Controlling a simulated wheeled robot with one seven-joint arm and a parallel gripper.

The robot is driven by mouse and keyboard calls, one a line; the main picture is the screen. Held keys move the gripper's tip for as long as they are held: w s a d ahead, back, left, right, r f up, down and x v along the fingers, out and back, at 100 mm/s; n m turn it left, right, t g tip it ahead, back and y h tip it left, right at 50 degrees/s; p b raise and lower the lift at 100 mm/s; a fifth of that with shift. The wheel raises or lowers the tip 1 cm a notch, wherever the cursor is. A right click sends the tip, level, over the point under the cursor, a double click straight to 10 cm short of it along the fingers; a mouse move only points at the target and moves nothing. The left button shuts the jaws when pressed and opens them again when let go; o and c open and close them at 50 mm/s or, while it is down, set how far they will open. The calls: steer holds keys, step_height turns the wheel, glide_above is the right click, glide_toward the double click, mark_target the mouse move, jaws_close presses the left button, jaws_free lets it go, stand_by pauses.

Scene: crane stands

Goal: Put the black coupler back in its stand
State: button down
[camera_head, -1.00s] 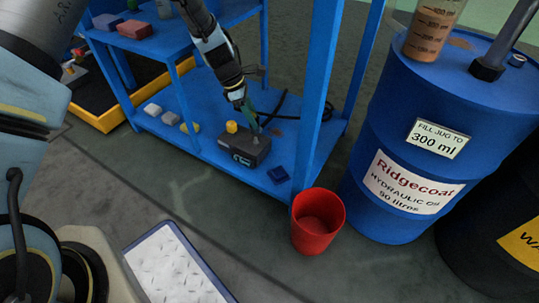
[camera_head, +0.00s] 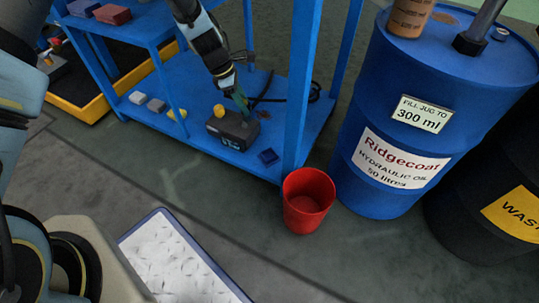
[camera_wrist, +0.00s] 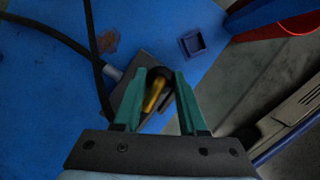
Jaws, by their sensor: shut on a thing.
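My gripper (camera_head: 243,103) reaches down over the lower blue shelf at a dark box with a teal mark (camera_head: 232,131). In the wrist view its green fingers (camera_wrist: 165,85) are closed around a small black piece with a brass-yellow part (camera_wrist: 153,94), which I take to be the black coupler. It is mostly hidden in the head view. The grey box is behind it in the wrist view, and I cannot tell whether they touch. A small dark blue square holder (camera_head: 268,156) lies apart on the shelf, its hollow showing in the wrist view (camera_wrist: 193,42). I cannot tell which is the stand.
A black cable (camera_head: 266,99) runs beside the box. A yellow knob (camera_head: 219,110) is close to my gripper. A blue post (camera_head: 302,90) rises at the shelf's right.

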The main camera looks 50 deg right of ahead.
steer(key=s+f+p, duration=0.2)
steer(key=s, duration=0.8)
steer(key=shift+s+a+f+b, duration=0.1)
steer(key=shift+a+f+b, duration=0.1)
steer(key=shift+f+b, duration=0.95)
steer(key=shift+s+a+f+b, duration=0.15)
steer(key=shift+f+b, duration=0.3)
steer(key=shift+f, duration=1.3)
steer(key=shift+f, duration=0.15)
steer(key=shift+f+b, duration=0.5)
steer(key=shift+f, duration=0.8)
steer(key=shift+c, duration=1.9)
jaws_free()
